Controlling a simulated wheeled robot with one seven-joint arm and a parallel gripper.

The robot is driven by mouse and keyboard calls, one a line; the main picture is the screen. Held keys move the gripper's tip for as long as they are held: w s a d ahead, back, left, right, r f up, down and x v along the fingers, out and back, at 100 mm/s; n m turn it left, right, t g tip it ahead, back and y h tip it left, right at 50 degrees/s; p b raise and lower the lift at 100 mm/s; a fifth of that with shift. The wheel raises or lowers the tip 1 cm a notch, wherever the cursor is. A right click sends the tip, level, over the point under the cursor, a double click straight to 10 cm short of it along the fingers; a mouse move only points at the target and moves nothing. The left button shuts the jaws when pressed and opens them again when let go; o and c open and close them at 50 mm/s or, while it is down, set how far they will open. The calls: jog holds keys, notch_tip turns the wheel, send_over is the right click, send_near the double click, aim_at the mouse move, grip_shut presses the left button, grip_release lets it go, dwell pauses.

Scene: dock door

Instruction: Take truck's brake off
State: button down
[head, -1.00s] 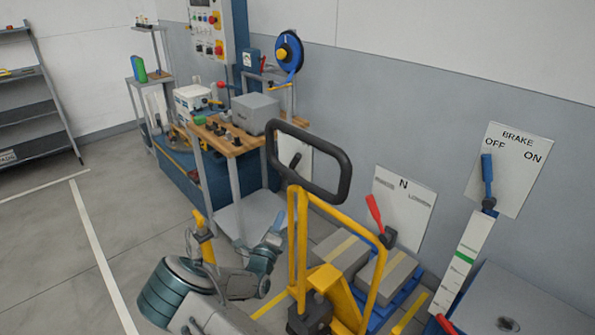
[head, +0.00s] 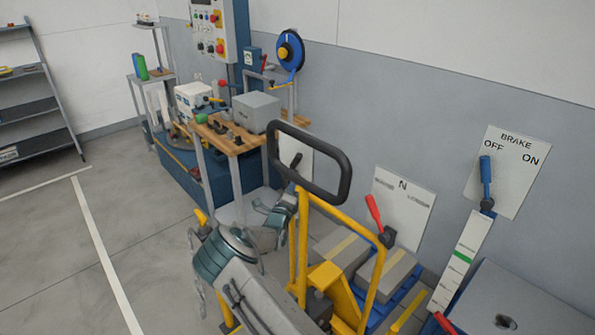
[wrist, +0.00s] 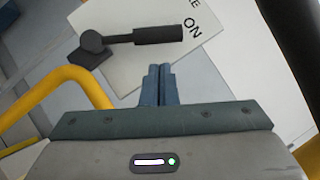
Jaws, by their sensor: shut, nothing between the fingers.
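My gripper (head: 276,211) is beside the yellow frame of the pallet truck (head: 300,250). In the wrist view its fingers (wrist: 158,84) are together and empty. Ahead of them is a white plate (wrist: 140,72) with "ON" and part of another word. A dark lever (wrist: 157,35) on it lies with its end beside "ON", apart from the fingers. In the head view a white plate with a dark lever (head: 296,160) shows through the truck's black handle loop; its lettering is unreadable. A separate wall plate (head: 515,168), marked BRAKE, OFF and ON, has a blue lever (head: 486,178) up near OFF.
The black handle loop (head: 345,180) and yellow bars stand close to my arm. A red lever (head: 374,212) with its plate is to the right. A workbench (head: 235,146) with a grey box stands behind. Open floor (head: 135,225) lies to the left.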

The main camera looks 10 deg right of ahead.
aim_at(293, 165)
jog(key=shift+p+x, duration=0.3)
jog(key=shift+x, duration=2.6)
